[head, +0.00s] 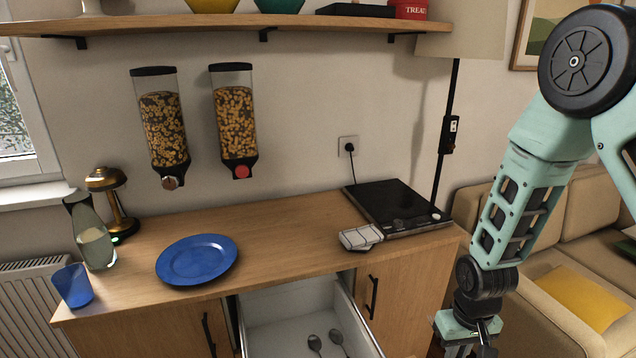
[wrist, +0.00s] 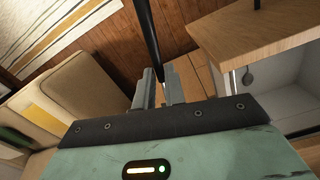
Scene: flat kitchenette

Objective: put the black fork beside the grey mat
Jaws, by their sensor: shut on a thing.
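My gripper (wrist: 158,92) is shut on a long, thin black thing, which I take to be the black fork (wrist: 148,38). In the wrist view it runs up from between the fingers to the top edge, so its far end is out of frame. In the head view my gripper hangs at the bottom edge, right of the open drawer, and its fingertips are cut off. I see no grey mat in either view.
An open white drawer (head: 285,306) holds two spoons. A sofa (head: 560,285) stands right.

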